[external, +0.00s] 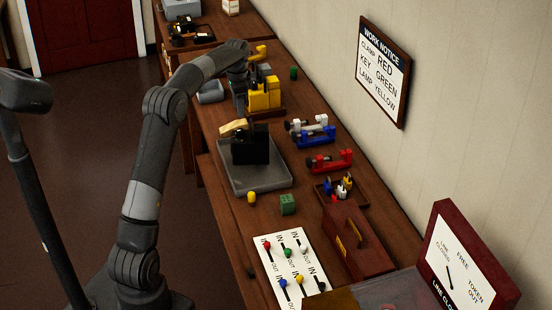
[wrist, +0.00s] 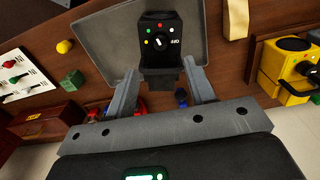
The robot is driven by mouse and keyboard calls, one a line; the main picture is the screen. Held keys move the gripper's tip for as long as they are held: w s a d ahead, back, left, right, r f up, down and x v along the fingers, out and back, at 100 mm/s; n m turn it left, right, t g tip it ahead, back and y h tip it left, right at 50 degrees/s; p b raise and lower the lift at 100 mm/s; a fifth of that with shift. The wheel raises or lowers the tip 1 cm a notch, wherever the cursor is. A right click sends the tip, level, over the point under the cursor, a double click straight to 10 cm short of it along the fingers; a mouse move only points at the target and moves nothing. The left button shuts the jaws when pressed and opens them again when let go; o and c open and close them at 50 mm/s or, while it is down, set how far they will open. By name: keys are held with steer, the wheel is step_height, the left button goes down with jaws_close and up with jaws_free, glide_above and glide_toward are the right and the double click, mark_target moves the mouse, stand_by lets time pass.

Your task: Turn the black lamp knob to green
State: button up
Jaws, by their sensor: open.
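The black lamp (external: 250,148) stands on a grey plate (external: 270,180) on the bench. In the wrist view the black lamp (wrist: 160,68) shows a face with a round black knob (wrist: 158,43) bearing a white pointer. Small coloured dots, red, green and yellow among them, sit around the knob; which one the pointer marks is too small to tell. My gripper (wrist: 160,88) is open, its two fingers apart with the lamp's lower part showing between and beyond them. The knob is not between the fingertips. In the external view my gripper (external: 240,106) hangs just behind the lamp.
A yellow device (external: 264,96) stands close behind the lamp. Blue (external: 315,134) and red (external: 330,161) clamps lie to the right. A green cube (external: 288,204) and yellow piece (external: 251,197) are in front. A wall notice (external: 384,72) reads LAMP YELLOW.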

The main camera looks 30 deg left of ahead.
mark_target(241, 131)
step_height(241, 131, down, 9)
steer(key=shift+f, duration=0.2)
stand_by(0.3)
steer(key=c, duration=1)
steer(key=shift+n, duration=2.4)
steer(key=o, duration=1)
